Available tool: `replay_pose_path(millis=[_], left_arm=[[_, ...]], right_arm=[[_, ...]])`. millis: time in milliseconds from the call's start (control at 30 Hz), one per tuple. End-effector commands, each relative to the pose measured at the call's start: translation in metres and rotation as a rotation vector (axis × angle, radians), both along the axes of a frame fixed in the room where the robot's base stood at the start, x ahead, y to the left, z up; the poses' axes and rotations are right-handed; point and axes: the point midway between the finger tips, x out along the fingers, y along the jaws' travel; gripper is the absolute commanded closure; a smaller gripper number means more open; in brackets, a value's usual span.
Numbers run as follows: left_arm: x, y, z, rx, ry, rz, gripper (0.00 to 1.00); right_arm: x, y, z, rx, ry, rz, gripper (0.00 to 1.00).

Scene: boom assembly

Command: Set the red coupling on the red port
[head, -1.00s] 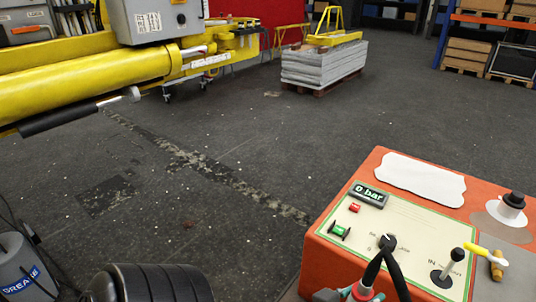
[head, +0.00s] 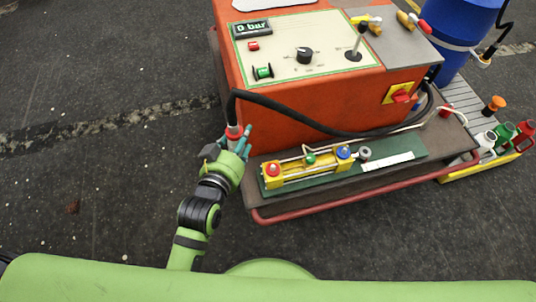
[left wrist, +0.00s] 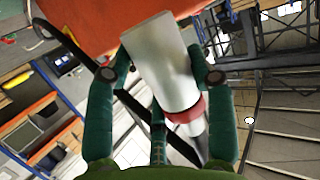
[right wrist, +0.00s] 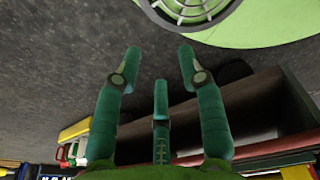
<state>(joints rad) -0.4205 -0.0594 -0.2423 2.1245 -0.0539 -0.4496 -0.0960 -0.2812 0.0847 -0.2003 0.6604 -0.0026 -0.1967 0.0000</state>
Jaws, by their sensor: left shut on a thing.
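The red coupling (head: 234,131) is in my left gripper (head: 238,145), beside the left side of the orange cart. In the left wrist view the coupling (left wrist: 165,65) is a silver cylinder with a red band, between the green fingers. A black hose rises from its top in the head view. The red port (head: 273,169) is a round red cap-like piece at the left end of a yellow block, right of and below my left gripper, apart from the coupling. My right gripper (right wrist: 159,65) is open and empty in the right wrist view; the head view does not show it.
The yellow block also carries a green port (head: 310,158) and a blue port (head: 343,152). The black hose (head: 330,126) loops across the front of the orange cart (head: 290,105). A red rail (head: 350,199) edges the shelf. A blue drum (head: 462,22) stands at right.

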Motion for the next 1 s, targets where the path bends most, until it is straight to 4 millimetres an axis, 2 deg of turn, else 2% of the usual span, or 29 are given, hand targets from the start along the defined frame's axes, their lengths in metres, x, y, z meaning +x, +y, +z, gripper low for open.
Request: replay_pose_path(millis=[33,100,200,333,500,667,1000], left_arm=[[0.013,-0.019,-0.031,0.000,-0.007,-0.044,0.94],[0.026,-0.042,-0.060,-0.003,-0.010,-0.100,0.94],[0.043,-0.067,-0.098,-0.004,-0.011,-0.166,0.94],[0.057,-0.085,-0.134,-0.008,-0.013,-0.222,0.94],[0.066,-0.093,-0.154,-0.012,-0.014,-0.250,0.94],[0.067,-0.094,-0.160,-0.015,-0.014,-0.254,0.94],[0.067,-0.094,-0.175,-0.015,-0.012,-0.253,0.94]], right_arm=[[0.010,-0.001,-0.019,0.000,-0.019,0.001,0.60],[0.021,0.000,-0.030,0.003,-0.044,0.003,0.60],[0.035,0.001,-0.043,0.007,-0.076,0.006,0.60],[0.050,0.002,-0.053,0.011,-0.107,0.007,0.60],[0.059,0.003,-0.057,0.013,-0.127,0.009,0.60],[0.067,0.004,-0.058,0.015,-0.144,0.011,0.60],[0.103,0.006,-0.062,0.024,-0.223,0.017,0.60]])
